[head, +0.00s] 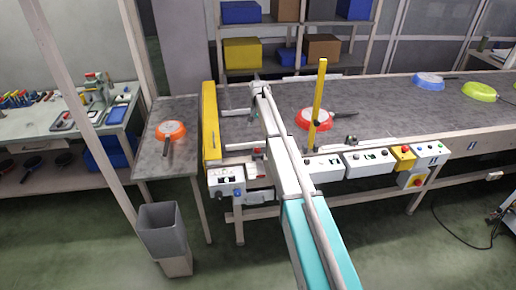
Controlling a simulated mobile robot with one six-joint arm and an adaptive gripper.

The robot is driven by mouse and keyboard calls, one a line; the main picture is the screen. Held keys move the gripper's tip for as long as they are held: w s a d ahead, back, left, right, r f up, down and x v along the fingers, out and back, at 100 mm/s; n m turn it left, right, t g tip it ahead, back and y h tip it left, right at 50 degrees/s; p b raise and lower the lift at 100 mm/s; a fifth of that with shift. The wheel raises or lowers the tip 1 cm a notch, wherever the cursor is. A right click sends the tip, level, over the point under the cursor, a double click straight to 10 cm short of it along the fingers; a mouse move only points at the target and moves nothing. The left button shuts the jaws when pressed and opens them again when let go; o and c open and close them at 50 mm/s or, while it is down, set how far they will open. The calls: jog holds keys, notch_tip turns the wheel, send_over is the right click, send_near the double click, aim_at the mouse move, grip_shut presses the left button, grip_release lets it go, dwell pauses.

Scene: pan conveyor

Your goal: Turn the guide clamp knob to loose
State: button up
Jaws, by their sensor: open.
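My arm reaches from the bottom of the head view over the conveyor. My gripper (256,79) is at its far end, above the belt's left part. It is small here and partly hidden by the wrist; it is open and I see nothing in it. A small dark and red knob-like part (257,152) sits at the belt's near edge, just left of my arm. I cannot tell for sure that it is the guide clamp knob, nor which way it is turned. My gripper is apart from it. Pale guide bars (239,147) reach in from the left.
Blue (428,81) and green (480,92) pans lie farther right. Control boxes (323,167) line the near edge. Another orange pan (171,131) is on the left side table.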

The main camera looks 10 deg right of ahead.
aim_at(257, 149)
jog(key=shift+d+f, duration=0.15)
notch_tip(257, 149, down, 13)
jog(key=b, duration=1.3)
jog(key=shift+f+b, duration=0.2)
jog(key=shift+b, duration=0.2)
grip_shut()
jog(key=shift+a, duration=0.35)
jog(key=shift+d, duration=0.1)
